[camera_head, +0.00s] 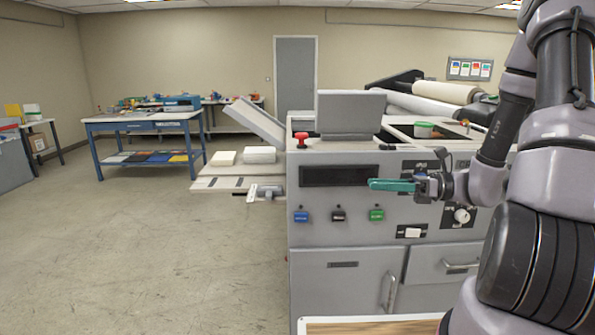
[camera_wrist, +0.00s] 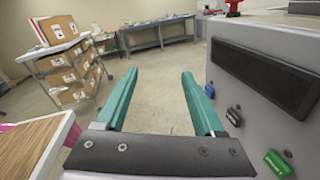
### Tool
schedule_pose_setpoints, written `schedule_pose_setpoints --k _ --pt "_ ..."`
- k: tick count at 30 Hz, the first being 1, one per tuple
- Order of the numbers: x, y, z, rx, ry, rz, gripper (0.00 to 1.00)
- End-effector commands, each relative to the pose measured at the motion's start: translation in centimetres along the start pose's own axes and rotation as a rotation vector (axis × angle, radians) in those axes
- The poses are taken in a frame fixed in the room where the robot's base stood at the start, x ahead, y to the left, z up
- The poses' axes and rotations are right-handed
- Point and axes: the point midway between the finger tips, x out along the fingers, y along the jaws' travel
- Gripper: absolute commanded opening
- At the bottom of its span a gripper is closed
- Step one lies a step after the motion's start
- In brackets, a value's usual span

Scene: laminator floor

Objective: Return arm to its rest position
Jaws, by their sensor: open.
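My arm reaches in from the right side of the head view. My gripper (camera_head: 392,185) has teal fingers and is held in front of the grey laminator's (camera_head: 335,228) control panel, pointing left. In the wrist view my gripper (camera_wrist: 158,82) shows its two fingers spread apart with nothing between them. The dark display (camera_head: 338,175) is behind and left of the fingertips in the head view. I cannot tell whether the fingers touch the panel.
Blue (camera_head: 301,216), black (camera_head: 338,215) and green (camera_head: 376,215) buttons sit below the display. A red knob (camera_head: 301,138) stands on top. A wooden-topped surface (camera_head: 370,326) is close in front. A blue table (camera_head: 145,122) stands at the back left.

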Motion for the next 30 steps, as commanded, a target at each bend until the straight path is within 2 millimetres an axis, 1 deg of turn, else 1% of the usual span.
schedule_pose_setpoints --k 1,3,9,12,17,20,23,27,30 --pt "0.5 1.3 0.6 -0.079 0.083 0.046 0.70" --pt "0.9 3.0 1.0 -0.178 0.191 0.108 0.70" --pt "0.7 6.9 1.9 -0.471 0.492 0.255 0.70" --pt "0.1 8.4 2.5 -0.626 0.638 0.315 0.70" --pt "-1.3 10.2 4.1 -0.884 0.860 0.383 0.70" --pt "-2.4 11.1 5.6 -1.050 0.993 0.408 0.70" --pt "-3.5 11.9 7.5 -1.222 1.119 0.417 0.70" --pt "-5.0 13.1 10.6 -1.460 1.279 0.403 0.70" --pt "-6.0 13.9 12.7 -1.603 1.369 0.379 0.70"
